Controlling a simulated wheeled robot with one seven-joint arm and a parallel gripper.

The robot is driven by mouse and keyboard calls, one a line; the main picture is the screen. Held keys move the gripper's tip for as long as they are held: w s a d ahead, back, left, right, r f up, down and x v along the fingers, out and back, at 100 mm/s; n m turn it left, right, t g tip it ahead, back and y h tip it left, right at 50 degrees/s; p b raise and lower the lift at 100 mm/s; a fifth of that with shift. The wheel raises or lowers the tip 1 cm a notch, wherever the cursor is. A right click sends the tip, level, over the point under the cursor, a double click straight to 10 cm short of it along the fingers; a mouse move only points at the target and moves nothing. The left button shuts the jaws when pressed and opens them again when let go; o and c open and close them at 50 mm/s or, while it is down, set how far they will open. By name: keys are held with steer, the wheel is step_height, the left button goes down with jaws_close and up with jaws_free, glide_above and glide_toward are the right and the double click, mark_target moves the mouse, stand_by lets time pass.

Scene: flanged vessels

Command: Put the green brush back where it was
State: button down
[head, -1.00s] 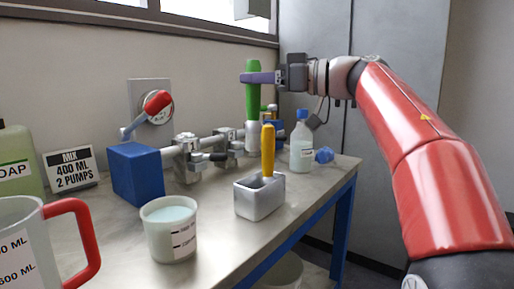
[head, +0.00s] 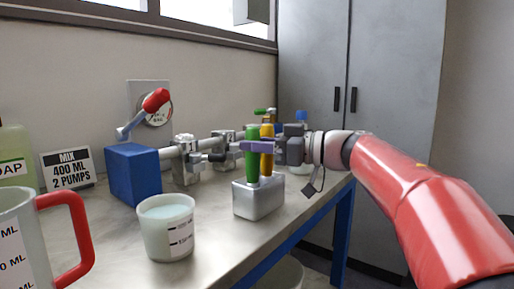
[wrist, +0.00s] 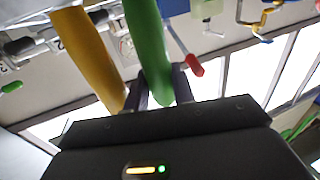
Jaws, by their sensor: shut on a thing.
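The green brush (head: 251,168) stands upright at the metal holder (head: 258,203), its lower end at or inside the holder's open top; how deep it sits I cannot tell. The yellow brush (head: 267,165) stands in the same holder, just to the right of the green one. My gripper (head: 254,146) is shut on the green handle, coming in from the right, with its purple fingers level. In the wrist view the green handle (wrist: 148,45) is between my fingers, and the yellow handle (wrist: 88,55) is close on the left.
A white tub of pale liquid (head: 167,228) stands left of the holder. A blue block (head: 133,174) and metal pipework with valves (head: 187,160) are behind. A red-handled jug (head: 65,238) is front left.

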steer(key=c, duration=1.5)
jaws_free()
steer(key=shift+o, duration=0.2)
steer(key=v, duration=1.2)
steer(key=shift+r, duration=0.1)
